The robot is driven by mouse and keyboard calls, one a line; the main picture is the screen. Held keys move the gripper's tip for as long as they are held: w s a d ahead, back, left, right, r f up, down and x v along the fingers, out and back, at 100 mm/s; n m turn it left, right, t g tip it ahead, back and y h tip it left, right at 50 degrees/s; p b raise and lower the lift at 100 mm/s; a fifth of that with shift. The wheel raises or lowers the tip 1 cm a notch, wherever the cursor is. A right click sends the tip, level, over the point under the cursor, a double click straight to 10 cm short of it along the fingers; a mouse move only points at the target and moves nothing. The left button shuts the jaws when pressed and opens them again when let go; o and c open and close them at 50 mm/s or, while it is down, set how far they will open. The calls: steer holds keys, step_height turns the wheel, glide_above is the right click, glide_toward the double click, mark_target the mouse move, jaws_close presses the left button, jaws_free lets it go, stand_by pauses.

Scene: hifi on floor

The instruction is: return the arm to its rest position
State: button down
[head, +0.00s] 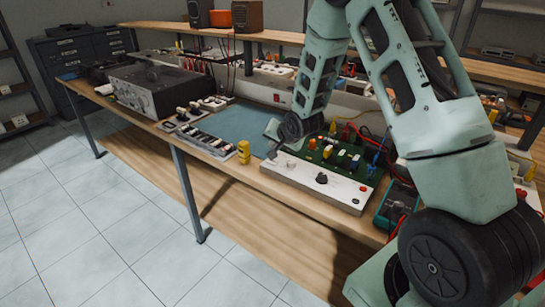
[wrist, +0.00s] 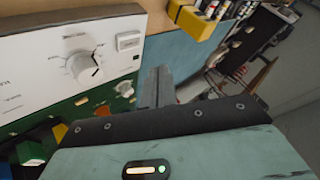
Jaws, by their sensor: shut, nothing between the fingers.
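My gripper (wrist: 158,88) shows in the wrist view with its grey fingers together and nothing between them. In the head view my pale green arm reaches down over the workbench, and the wrist end (head: 283,132) is low beside a white-fronted panel device (head: 312,184). The fingers are hard to make out there. In the wrist view the device's white face with a knob (wrist: 84,66) is at the left, close to the fingers. I cannot tell whether they touch it.
A blue mat (head: 236,120) has free room. Clear tiled floor (head: 90,225) lies at the left.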

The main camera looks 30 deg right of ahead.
step_height(320, 180, up, 2)
steer(key=shift+r+p, duration=0.1)
steer(key=shift+p, duration=0.4)
steer(key=s+a+r+n+g+y, duration=0.15)
steer(key=s+a+r+n, duration=0.25)
steer(key=s+a, duration=0.6)
steer(key=s+a+r+n+g+y, duration=0.1)
steer(key=s+a+r+n+g, duration=0.35)
steer(key=a, duration=0.85)
steer(key=s+a+r+n+g, duration=0.1)
steer(key=s+n, duration=0.2)
steer(key=s, duration=0.5)
steer(key=s+a+r+n+g+h, duration=0.1)
steer(key=s+a+n, duration=0.1)
steer(key=s, duration=0.5)
steer(key=s+a+r+n+g, duration=0.1)
steer(key=s+n, duration=0.3)
steer(key=s, duration=0.4)
steer(key=shift+s+a, duration=0.35)
steer(key=shift+a, duration=0.4)
